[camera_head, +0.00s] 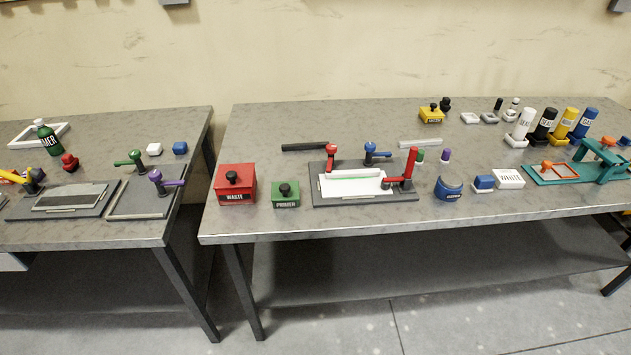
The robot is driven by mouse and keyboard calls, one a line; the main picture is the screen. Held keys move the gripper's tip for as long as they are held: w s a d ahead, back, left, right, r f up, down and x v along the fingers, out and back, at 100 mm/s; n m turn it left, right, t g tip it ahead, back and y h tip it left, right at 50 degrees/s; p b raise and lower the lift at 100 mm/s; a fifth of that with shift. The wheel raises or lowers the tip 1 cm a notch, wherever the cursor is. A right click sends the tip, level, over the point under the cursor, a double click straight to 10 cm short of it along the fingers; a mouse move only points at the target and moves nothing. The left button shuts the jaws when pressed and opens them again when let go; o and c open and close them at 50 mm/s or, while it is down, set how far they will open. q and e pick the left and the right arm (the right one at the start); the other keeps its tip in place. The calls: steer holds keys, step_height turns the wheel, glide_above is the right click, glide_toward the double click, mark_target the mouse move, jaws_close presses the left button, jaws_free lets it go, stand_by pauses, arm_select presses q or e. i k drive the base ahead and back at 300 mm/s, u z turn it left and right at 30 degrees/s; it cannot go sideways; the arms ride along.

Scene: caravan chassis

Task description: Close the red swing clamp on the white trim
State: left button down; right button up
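A dark fixture plate (318,199) on the right-hand table holds a white panel (350,188). The white trim (353,174) is a bar lying along the panel's back edge. A red swing clamp (409,168) stands at the plate's right end, its tall red handle upright and a short arm pointing left beside the panel. A smaller red clamp (331,157) stands at the back left of the plate, close to the trim's left end. I cannot tell whether either red clamp presses on the trim. Neither of my grippers is in view.
A blue clamp (374,154) stands behind the trim. A red waste box (236,184) and a green primer box (286,194) stand left of the plate, a blue round container (448,187) right of it. A gap separates the left table (120,232) from this one.

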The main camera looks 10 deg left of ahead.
mark_target(331, 149)
steer(key=u, duration=0.05)
steer(key=k, duration=0.75)
steer(key=z, duration=0.85)
steer(key=i, duration=1.55)
steer(key=u, duration=0.45)
